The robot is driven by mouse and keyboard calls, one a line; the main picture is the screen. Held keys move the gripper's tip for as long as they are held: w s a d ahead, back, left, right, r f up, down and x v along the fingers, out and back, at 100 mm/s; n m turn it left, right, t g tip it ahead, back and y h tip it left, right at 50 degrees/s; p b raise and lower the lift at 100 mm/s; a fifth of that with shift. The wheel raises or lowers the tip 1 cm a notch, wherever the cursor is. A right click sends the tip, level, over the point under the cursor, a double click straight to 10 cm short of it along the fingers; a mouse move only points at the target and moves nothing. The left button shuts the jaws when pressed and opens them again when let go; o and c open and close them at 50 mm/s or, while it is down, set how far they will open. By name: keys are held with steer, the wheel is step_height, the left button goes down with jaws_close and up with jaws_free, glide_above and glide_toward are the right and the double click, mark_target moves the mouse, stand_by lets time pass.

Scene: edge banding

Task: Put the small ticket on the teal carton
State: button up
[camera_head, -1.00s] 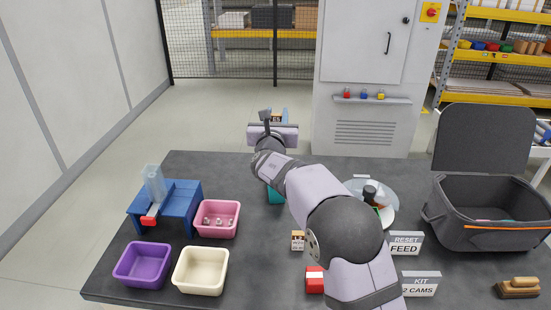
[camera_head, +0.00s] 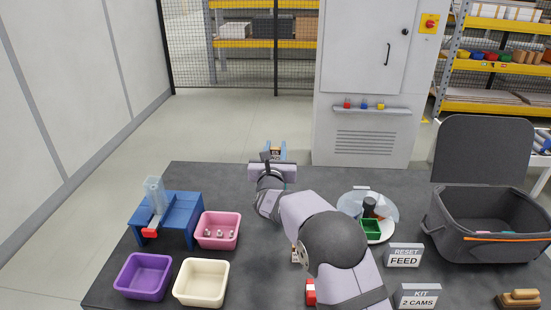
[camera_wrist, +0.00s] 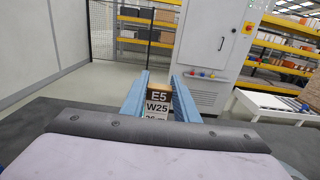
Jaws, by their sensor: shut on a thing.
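My gripper (camera_head: 275,151) is shut on a small ticket (camera_wrist: 158,104) that reads E5 and W25, with a dark brown top and pale lower part. In the wrist view, the ticket stands between the two blue fingers (camera_wrist: 159,82). In the head view, the gripper is at the far edge of the dark table, seen from behind, and the ticket is small between its fingers. The teal carton is not visible now; my arm covers the area where teal showed earlier.
A blue stand (camera_head: 178,214) and pink (camera_head: 217,243), purple (camera_head: 142,290) and cream (camera_head: 201,297) bins lie left. A round plate (camera_head: 386,233) with a green box (camera_head: 371,228), signs (camera_head: 404,256) and a grey crate (camera_head: 480,250) lie right. Another small tag (camera_head: 295,254) is partly covered by my arm.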

steer(key=shift+f+p, duration=0.4)
steer(key=shift+f, duration=1.45)
steer(key=shift+f, duration=0.15)
steer(key=o, duration=1)
steer(key=shift+r, duration=0.25)
steer(key=shift+s+f, duration=0.15)
steer(key=shift+s, duration=0.1)
steer(key=s+b, duration=0.3)
steer(key=s, duration=0.8)
steer(key=shift+s+b, duration=0.25)
steer(key=shift+b, duration=0.05)
